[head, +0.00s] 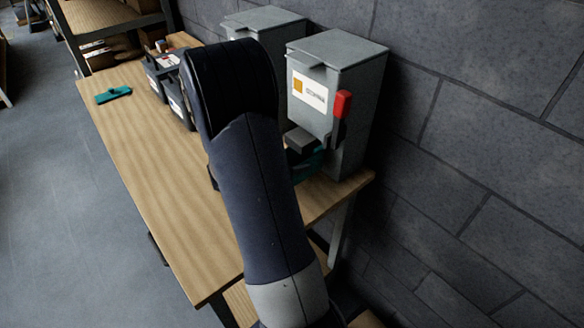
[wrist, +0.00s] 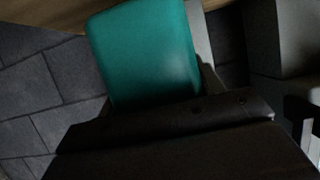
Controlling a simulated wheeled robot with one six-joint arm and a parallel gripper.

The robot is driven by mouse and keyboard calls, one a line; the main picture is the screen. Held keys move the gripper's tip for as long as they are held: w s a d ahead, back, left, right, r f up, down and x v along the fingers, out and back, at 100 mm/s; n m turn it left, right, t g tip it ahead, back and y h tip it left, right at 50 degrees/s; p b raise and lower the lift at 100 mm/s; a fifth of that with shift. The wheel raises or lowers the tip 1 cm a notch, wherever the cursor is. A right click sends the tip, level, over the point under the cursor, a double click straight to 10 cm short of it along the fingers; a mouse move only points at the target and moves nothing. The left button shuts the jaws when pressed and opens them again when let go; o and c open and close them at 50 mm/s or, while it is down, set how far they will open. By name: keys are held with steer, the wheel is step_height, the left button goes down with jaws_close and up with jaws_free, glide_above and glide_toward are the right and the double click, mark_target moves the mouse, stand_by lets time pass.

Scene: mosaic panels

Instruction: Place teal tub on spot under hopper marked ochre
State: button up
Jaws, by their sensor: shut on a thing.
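The teal tub (wrist: 145,50) fills the upper middle of the wrist view, right in front of my gripper (wrist: 155,105), which is shut on it. In the head view only a sliver of the tub (head: 308,164) shows past my arm, low at the front of the nearer grey hopper (head: 352,65). This hopper bears a white label with an ochre square (head: 298,86). My arm hides my gripper in the head view. The spot under the hopper is hidden, and I cannot tell whether the tub touches the table.
The wooden table (head: 150,150) runs along the grey block wall (head: 480,80). A red lever (head: 342,103) sticks out from the nearer hopper. A second grey hopper (head: 262,20) stands behind. Dark labelled bins (head: 163,78) and a flat teal piece (head: 113,95) are farther left. The table's left front is clear.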

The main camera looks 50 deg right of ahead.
steer(key=shift+f, duration=1.7)
steer(key=shift+f, duration=0.25)
steer(key=o, duration=1.1)
steer(key=shift+r, duration=0.1)
steer(key=shift+r, duration=0.2)
steer(key=v, duration=1.2)
steer(key=shift+w, duration=0.1)
